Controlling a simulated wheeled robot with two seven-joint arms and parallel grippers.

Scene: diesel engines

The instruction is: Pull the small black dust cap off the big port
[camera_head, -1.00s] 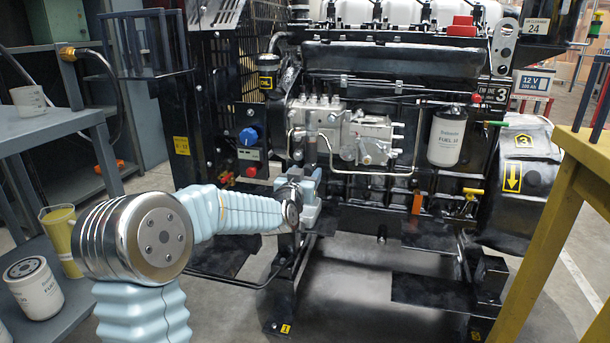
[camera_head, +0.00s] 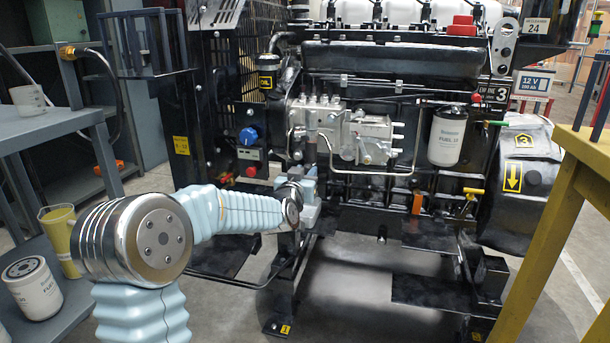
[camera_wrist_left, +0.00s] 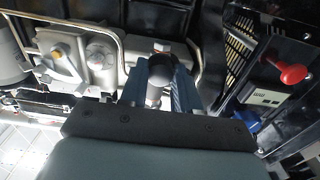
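My left gripper (camera_head: 311,190) is at the front of the engine, below the silver injection pump (camera_head: 370,138). In the left wrist view its two blue fingers (camera_wrist_left: 161,90) stand apart, one on each side of a small dark rounded piece (camera_wrist_left: 161,68) that looks like the dust cap. Metal fittings show just above and below this piece. I cannot tell whether the fingers press on it or leave a gap. In the head view my gripper and wrist hide the cap and the big port. My right gripper is in neither view.
Metal fuel pipes (camera_head: 372,172) run close to the pump. A blue knob (camera_head: 248,136) and a red knob (camera_head: 251,171) are left of my gripper. A white fuel filter (camera_head: 447,138) hangs at right. A yellow stand (camera_head: 545,235) is at far right, a grey shelf (camera_head: 50,125) at left.

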